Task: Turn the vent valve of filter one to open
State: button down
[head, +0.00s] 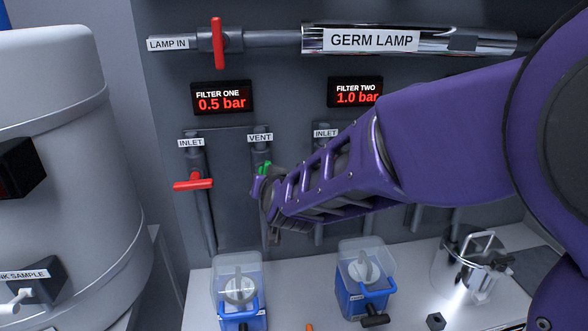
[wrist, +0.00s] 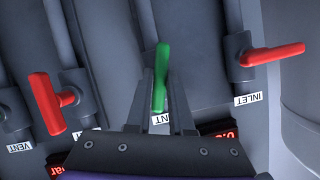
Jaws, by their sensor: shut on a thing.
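The vent valve of filter one has a green handle (head: 264,168), mostly hidden by my gripper in the head view. In the wrist view the green handle (wrist: 162,72) stands between my fingers, roughly in line with its pipe, with a slight tilt. My gripper (head: 262,184) is shut on this handle; its fingers also show in the wrist view (wrist: 161,92). The VENT label (head: 260,138) is above the valve in the head view. The filter one display (head: 222,97) reads 0.5 bar.
Left of the vent is the red inlet handle (head: 193,183), set crosswise to its pipe. The filter two display (head: 355,92) reads 1.0 bar. A red lamp inlet handle (head: 219,43) is above. Two blue-based clear containers (head: 238,290) (head: 362,265) stand on the counter below. A large tank (head: 62,150) is at left.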

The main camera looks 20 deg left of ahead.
jog(key=n+h+p, duration=0.1)
jog(key=n+p, duration=0.1)
jog(key=p, duration=0.2)
jog(key=shift+a+r+t+p, duration=0.1)
jog(key=shift+r+t+p, duration=0.1)
jog(key=shift+t+p, duration=0.15)
jog(key=shift+f, duration=0.1)
jog(key=c, duration=0.8)
grip_release()
jog(key=shift+f, duration=0.1)
jog(key=shift+s, duration=0.1)
